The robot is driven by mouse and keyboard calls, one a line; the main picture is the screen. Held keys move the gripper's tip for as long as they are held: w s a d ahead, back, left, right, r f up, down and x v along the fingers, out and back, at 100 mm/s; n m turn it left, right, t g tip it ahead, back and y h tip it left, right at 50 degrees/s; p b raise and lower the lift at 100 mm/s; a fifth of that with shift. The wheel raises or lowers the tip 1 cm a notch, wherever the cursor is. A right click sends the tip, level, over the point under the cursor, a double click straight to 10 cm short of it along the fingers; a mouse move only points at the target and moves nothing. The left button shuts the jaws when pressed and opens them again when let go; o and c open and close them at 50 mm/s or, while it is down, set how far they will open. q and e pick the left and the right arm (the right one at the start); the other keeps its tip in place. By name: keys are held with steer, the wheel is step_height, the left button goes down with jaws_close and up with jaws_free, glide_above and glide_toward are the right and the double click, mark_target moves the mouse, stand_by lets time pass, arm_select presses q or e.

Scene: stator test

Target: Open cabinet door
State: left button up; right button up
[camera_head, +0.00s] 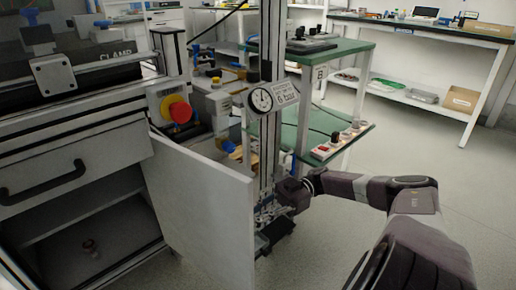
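The cabinet door (203,215) is a pale flat panel below the drawer. It stands swung out from the cabinet (75,168), and the dark interior with a shelf shows to its left. My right arm comes in from the right, and my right gripper (268,218) is at the door's outer edge, on the far side of the panel. The fingers are small and partly hidden beside the door, so I cannot tell if they touch or grip anything. A door handle is not clearly seen. My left gripper is not in view.
A drawer with a black handle (42,182) is above the opening. A red and yellow emergency stop (176,109) and a pressure gauge (262,100) are near the door's top. A green-topped bench (345,48) stands behind. Grey floor (465,190) is clear at right.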

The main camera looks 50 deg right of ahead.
steer(key=v, duration=0.7)
steer(key=shift+f, duration=0.1)
stand_by(0.6)
